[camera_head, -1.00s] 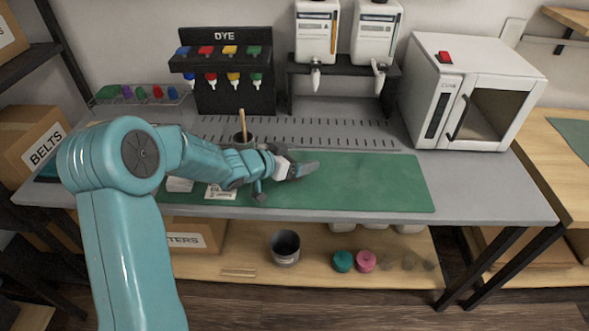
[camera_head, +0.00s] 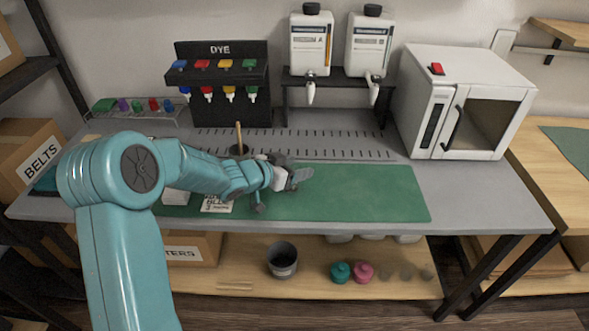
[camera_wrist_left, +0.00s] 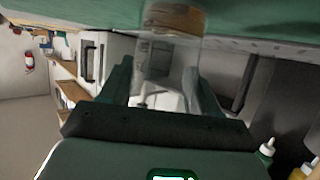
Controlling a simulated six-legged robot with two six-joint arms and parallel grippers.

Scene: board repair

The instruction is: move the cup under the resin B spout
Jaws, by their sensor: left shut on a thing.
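The clear cup (camera_wrist_left: 170,50) shows in the left wrist view, see-through, with a brownish layer at one end. It sits between the fingers of my left gripper (camera_wrist_left: 165,85), which is shut on it. In the head view my left gripper (camera_head: 293,178) is over the green mat, and the cup cannot be made out clearly there. The right of two white resin dispensers (camera_head: 369,45) stands on a black rack at the back, its spout (camera_head: 373,90) hanging down, to the right of and behind my gripper. My right gripper is not in view.
The left dispenser (camera_head: 311,45) stands beside it. A dye rack (camera_head: 222,85) is at back left, with a dark pot (camera_head: 238,151) holding a stick in front. A white oven (camera_head: 470,100) is at right. The green mat (camera_head: 370,195) is clear right of my gripper.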

